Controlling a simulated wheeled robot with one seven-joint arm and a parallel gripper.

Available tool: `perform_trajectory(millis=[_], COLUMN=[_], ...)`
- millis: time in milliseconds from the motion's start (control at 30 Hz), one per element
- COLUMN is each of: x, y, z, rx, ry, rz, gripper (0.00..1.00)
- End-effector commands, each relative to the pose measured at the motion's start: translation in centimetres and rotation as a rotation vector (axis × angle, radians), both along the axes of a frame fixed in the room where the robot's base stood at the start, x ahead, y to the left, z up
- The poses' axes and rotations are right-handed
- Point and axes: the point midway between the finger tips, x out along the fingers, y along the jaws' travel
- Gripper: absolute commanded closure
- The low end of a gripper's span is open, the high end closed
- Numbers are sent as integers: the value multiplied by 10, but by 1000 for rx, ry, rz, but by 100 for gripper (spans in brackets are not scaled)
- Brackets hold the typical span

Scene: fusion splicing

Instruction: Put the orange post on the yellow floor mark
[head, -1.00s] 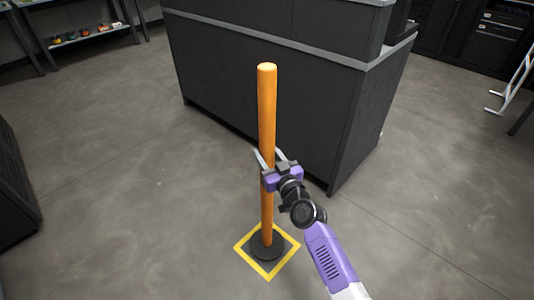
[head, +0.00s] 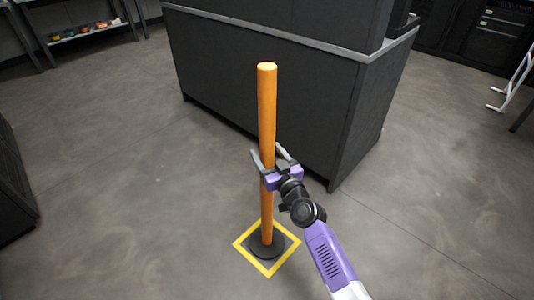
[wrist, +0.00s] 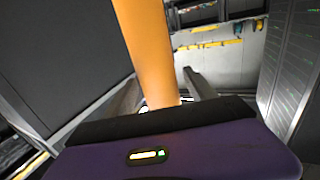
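The orange post (head: 267,105) stands upright on its round dark base (head: 266,247). The base rests on the floor inside the yellow square floor mark (head: 268,273), near its middle. My gripper (head: 271,152) is around the post at about mid-height, one finger on each side. In the wrist view the post (wrist: 150,50) passes between the two fingers (wrist: 163,88), with gaps beside it, so the gripper looks open. The post hides part of the fingers in the head view.
A large dark cabinet (head: 265,90) with a grey top edge stands close behind the post. A dark unit (head: 14,190) is at the left edge. A shelf (head: 90,33) with small items is at the back left. The floor around the mark is clear.

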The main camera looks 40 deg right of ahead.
Motion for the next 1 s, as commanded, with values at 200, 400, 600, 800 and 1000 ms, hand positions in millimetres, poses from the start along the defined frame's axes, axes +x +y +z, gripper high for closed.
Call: perform_trajectory(millis=[200,400,600,800,1000], x=[0,-16,-53,-87,-107], y=[0,6,20,33,40], z=[2,2,2,2,2], rx=[0,-1,-1,0,-1], ry=[0,3,4,2,1], rz=[0,1,1,2,0], gripper=[35,35,35,35,35])
